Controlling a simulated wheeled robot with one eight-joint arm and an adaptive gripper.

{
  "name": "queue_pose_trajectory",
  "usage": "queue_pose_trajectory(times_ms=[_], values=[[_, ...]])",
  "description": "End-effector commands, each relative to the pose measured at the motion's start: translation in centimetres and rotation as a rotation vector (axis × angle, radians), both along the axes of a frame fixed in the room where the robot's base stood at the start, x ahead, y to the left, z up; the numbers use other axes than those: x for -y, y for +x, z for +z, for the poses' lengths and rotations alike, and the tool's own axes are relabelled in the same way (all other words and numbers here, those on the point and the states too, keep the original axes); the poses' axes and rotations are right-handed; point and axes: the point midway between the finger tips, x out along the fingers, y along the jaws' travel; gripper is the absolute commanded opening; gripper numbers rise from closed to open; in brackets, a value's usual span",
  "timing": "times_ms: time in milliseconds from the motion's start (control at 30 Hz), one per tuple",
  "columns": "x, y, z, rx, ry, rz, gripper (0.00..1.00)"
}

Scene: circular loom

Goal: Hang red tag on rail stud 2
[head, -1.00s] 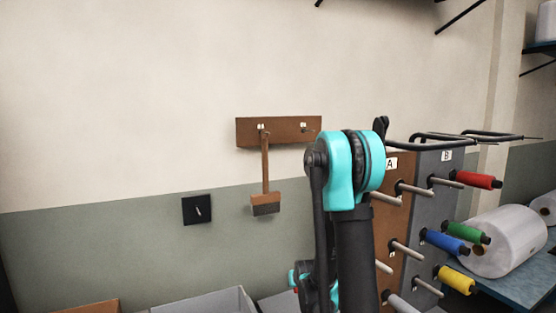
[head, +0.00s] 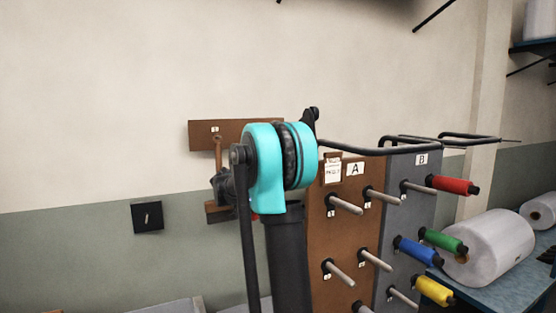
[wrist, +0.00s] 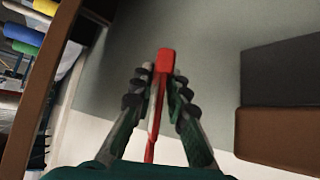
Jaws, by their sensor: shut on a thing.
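The red tag (wrist: 163,64) is a narrow red piece, held between the fingers of my gripper (wrist: 160,75) in the wrist view. A thin red part of it runs down between the fingers. In the head view my arm hides most of the gripper and tag; only a small red patch shows beside the arm. The brown rail (head: 200,133) is on the wall behind my arm. Its left label and stud show, with a brush (head: 219,150) hanging there by its handle. The rail's right part, where another stud showed earlier, is hidden by my arm.
The brush head (wrist: 280,130) is close on the right in the wrist view, apart from the tag. A brown pegboard (head: 345,235) marked A and a grey one (head: 409,205) marked B, with coloured spools, stand to the right. A black wall plate (head: 147,217) is at left.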

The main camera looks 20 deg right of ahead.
Motion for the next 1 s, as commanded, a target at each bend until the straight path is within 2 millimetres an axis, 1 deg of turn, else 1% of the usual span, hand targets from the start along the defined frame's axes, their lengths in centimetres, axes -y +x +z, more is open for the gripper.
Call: queue_pose_trajectory(times_ms=[33, 67, 100, 167, 200, 267, 300, 400, 500, 600, 700, 833, 1000], values=[[0.8, -0.2, 2.3, -0.001, -0.001, -0.057, 0.00], [1.3, -0.4, 3.6, 0.000, 0.000, -0.093, 0.00], [1.9, -0.7, 5.4, 0.000, -0.001, -0.141, 0.00], [2.8, -1.3, 8.1, -0.001, 0.000, -0.211, 0.00], [3.4, -1.8, 9.9, -0.001, -0.001, -0.257, 0.00], [4.2, -2.6, 12.5, -0.001, -0.001, -0.325, 0.00], [4.7, -3.2, 14.2, 0.000, 0.000, -0.367, 0.00], [5.7, -4.5, 17.8, 0.000, 0.001, -0.455, 0.00], [6.4, -5.7, 20.4, 0.000, 0.000, -0.520, 0.00], [6.8, -6.5, 22.1, 0.001, 0.001, -0.560, 0.00], [7.0, -6.8, 22.9, 0.001, 0.001, -0.579, 0.00], [7.0, -6.5, 23.1, 0.001, 0.001, -0.584, 0.00], [6.9, -5.4, 23.0, 0.000, 0.002, -0.583, 0.00]])
